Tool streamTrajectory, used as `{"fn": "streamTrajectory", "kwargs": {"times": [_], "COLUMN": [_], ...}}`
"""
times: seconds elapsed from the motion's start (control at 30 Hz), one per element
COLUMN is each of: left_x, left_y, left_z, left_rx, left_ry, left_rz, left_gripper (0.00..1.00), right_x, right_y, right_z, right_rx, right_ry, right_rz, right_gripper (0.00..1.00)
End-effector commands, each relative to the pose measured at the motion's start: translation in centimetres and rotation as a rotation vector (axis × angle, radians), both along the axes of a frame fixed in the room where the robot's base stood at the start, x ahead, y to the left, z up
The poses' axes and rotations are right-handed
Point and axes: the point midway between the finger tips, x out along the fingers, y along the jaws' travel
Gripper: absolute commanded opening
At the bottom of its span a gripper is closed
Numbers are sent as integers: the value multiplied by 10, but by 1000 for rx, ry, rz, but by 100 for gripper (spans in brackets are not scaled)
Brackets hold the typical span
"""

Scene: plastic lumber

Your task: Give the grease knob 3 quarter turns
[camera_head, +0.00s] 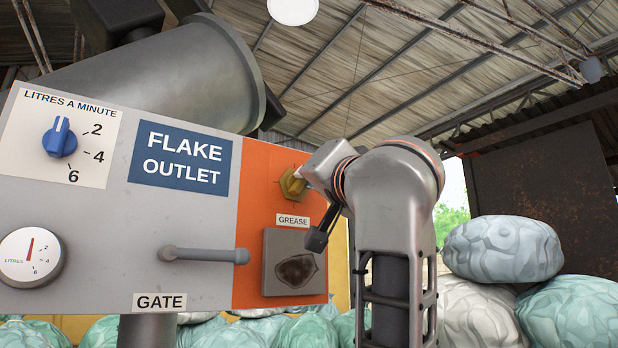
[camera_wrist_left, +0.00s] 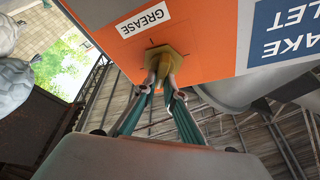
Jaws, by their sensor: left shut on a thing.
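The grease knob (camera_head: 291,187) is a brass-coloured knob on the orange strip at the right of the panel, above the GREASE label (camera_head: 292,221). My left gripper (camera_head: 303,172) reaches it from the right and is shut on it. In the left wrist view, which is upside down, the knob (camera_wrist_left: 172,60) shows a wide flange against the orange face. The two fingertips of my left gripper (camera_wrist_left: 163,82) close on its narrow grip from both sides. Dark tick marks show on the panel around the knob. My right gripper is not in view.
A blue knob (camera_head: 60,141) on a litres scale, a round gauge (camera_head: 30,257) and a grey gate handle (camera_head: 205,255) are on the panel. A dark patched plate (camera_head: 291,262) lies below the knob. Stacked bags (camera_head: 502,248) stand at the right.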

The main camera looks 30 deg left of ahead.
Motion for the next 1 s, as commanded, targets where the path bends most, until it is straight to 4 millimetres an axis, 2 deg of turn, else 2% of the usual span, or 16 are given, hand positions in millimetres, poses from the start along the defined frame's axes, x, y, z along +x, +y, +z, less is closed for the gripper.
{"fn": "streamTrajectory", "kwargs": {"times": [0.3,0.33,0.4,0.77,0.87,1.0], "left_x": [0,0,0,0,-1,-1], "left_y": [0,0,0,0,0,-1], "left_z": [0,0,0,2,10,31], "left_rx": [0,0,0,-1,-1,1], "left_ry": [1,1,1,-1,-2,-3], "left_rz": [-1,-1,-1,0,0,-1], "left_gripper": [0,12,26,26,26,26], "right_x": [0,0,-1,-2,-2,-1], "right_y": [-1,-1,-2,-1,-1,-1], "right_z": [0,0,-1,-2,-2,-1], "right_rx": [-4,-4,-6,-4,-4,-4], "right_ry": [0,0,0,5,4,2], "right_rz": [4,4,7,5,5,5], "right_gripper": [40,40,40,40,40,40]}}
